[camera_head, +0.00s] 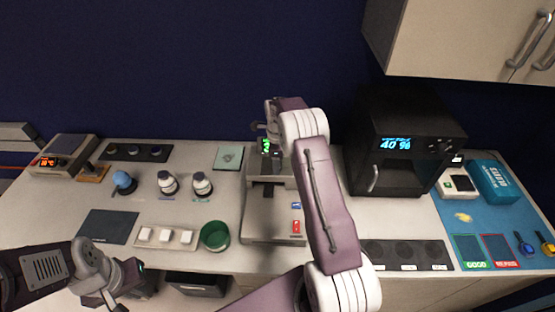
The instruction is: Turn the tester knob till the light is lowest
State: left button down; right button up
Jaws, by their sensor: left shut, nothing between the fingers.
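A black box-shaped device (405,155) stands at the back right of the counter. Its blue display (396,144) reads 40 %, with small text above it too blurred to read. Small dark knobs (437,147) sit to the right of the display. A grey device (272,215) with a green-lit display stands at the centre, partly hidden by my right arm. Which device is the tester is not clear. My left gripper (116,301) is shut and empty at the lower left, before the counter's front edge. My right gripper (267,122) is above the grey device, mostly hidden by its own arm.
A blue mat (478,218) holds a teal box (493,181) at right. A wall cabinet (450,35) overhangs the upper right. Bare counter shows behind the dark strip (405,254).

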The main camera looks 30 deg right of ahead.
jog(key=shift+a, duration=0.15)
jog(key=shift+w+a, duration=0.1)
jog(key=shift+c, duration=1.2)
grip_shut()
jog(key=shift+n, duration=0.3)
jog(key=n, duration=0.2)
jog(key=shift+n, duration=0.3)
jog(key=shift+n+b, duration=0.3)
jog(key=shift+n, duration=1.8)
jog(key=shift+r, duration=0.1)
